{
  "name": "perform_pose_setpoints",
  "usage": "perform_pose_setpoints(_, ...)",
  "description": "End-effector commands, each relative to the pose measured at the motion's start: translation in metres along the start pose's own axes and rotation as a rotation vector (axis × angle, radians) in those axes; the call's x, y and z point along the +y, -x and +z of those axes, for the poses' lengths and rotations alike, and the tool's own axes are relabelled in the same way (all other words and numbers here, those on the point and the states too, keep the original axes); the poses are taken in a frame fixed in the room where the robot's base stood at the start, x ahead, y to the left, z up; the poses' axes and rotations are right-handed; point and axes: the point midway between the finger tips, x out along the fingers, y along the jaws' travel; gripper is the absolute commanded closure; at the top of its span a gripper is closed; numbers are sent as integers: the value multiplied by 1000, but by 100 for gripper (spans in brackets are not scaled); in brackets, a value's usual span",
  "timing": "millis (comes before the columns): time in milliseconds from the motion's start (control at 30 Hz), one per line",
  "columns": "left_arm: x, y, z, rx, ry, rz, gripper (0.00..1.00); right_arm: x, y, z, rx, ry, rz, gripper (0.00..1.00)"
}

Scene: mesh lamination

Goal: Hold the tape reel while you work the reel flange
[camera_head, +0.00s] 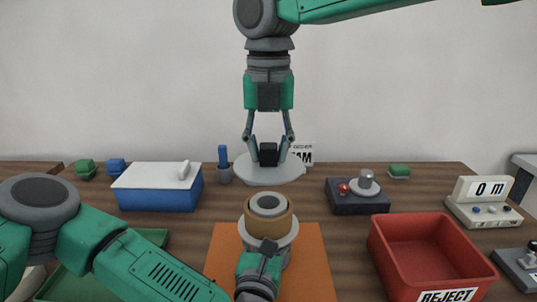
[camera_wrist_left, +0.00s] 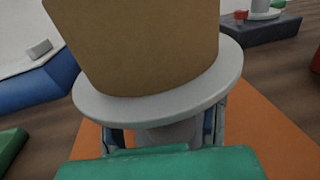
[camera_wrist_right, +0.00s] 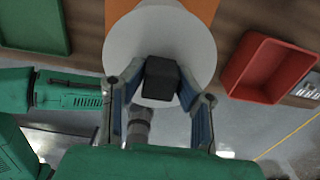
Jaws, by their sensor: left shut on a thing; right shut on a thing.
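The tape reel (camera_head: 268,222), a brown roll on a pale grey lower flange and hub, stands upright over the orange mat (camera_head: 312,270). My left gripper (camera_head: 266,262) is shut on the grey hub below that flange, best seen in the left wrist view (camera_wrist_left: 165,134). The reel flange (camera_head: 270,177) is a pale grey disc with a black block-shaped grip. My right gripper (camera_head: 268,150) points down, shut on the black block, holding the disc roughly level and apart from the reel. In the right wrist view the disc (camera_wrist_right: 130,42) hides the reel.
A red reject bin (camera_head: 385,255) stands right of the mat, a green tray (camera_head: 75,285) at the left, partly behind my left arm. Behind are a blue box with white lid (camera_head: 158,200), a blue-handled tool (camera_head: 224,160), a dark control box (camera_head: 357,202) and a meter counter (camera_head: 483,212).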

Motion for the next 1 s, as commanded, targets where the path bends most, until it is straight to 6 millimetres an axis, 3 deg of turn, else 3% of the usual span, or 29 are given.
perform_pose_setpoints(100,1,0,0,0,0,2,100,0,0,0,-1,0,0,100)
perform_pose_setpoints(133,1,0,0,0,0,2,45,0,0,0,-1,0,0,100)
perform_pose_setpoints(167,1,0,0,0,0,2,34,0,0,0,-1,0,0,100)
perform_pose_setpoints(200,1,0,0,0,0,2,31,0,0,0,-1,0,0,100)
perform_pose_setpoints(500,0,1,0,0,0,0,31,0,0,0,-1,0,0,100)
perform_pose_setpoints(633,0,11,0,1,1,-1,31,0,0,0,-1,0,0,100)
perform_pose_setpoints(1000,0,93,-2,6,2,-4,31,0,0,0,-1,0,1,100)
